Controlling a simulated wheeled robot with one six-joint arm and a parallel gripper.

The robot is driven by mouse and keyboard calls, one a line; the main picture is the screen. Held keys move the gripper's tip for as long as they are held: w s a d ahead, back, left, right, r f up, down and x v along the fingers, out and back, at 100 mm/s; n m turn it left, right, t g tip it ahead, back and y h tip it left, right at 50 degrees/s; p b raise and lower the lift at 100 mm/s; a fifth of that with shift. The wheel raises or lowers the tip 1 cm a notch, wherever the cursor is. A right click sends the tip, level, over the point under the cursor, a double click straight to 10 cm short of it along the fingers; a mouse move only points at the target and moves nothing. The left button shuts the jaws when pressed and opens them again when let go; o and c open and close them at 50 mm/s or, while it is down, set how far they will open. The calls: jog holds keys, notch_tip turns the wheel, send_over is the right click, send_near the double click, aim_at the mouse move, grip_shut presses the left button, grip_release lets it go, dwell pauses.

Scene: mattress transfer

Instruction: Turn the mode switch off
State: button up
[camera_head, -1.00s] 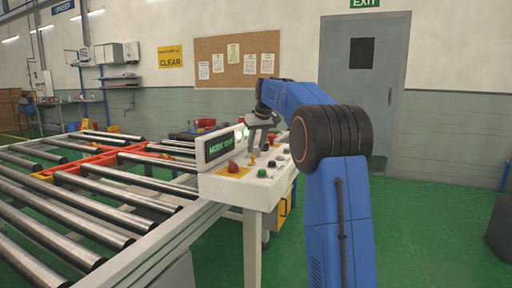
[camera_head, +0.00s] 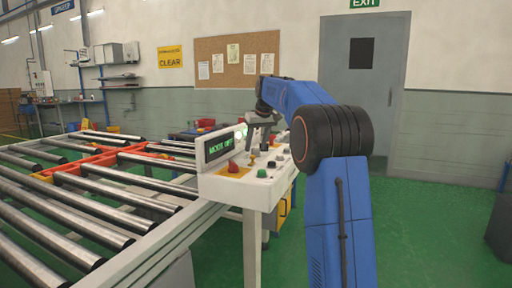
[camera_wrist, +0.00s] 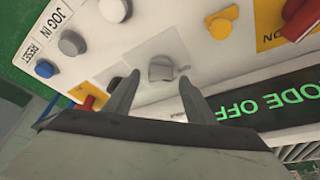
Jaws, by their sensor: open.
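The mode switch (camera_wrist: 162,68), a small grey rotary knob with a pointed handle, sits on a pale plate on the white control panel in the wrist view. My gripper (camera_wrist: 160,82) is open, its two fingers apart on either side of the knob; I cannot tell whether they touch it. The panel's display (camera_wrist: 258,106) shows green letters reading "ODE OFF", with its first part cut off. In the head view the display (camera_head: 220,144) also appears to read "MODE OFF". There my gripper (camera_head: 258,138) is over the panel and the knob is hard to make out.
A roller conveyor (camera_head: 100,200) stands left of the panel.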

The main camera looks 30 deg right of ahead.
jog(key=v, duration=1.6)
jog(key=shift+s+r, duration=0.2)
jog(key=shift+r, duration=0.05)
jog(key=shift+a, duration=0.1)
jog(key=s+a+f, duration=0.6)
jog(key=s+a, duration=0.2)
jog(key=s, duration=0.3)
jog(key=s+a+f, duration=0.6)
jog(key=s+a, duration=0.2)
jog(key=s, duration=0.3)
jog(key=s+a+f, duration=0.3)
jog(key=s+f, duration=0.8)
jog(key=f, duration=0.2)
jog(key=s+a+f, duration=0.3)
jog(key=s+f, duration=0.9)
jog(key=f, duration=0.1)
jog(key=shift+s, duration=0.2)
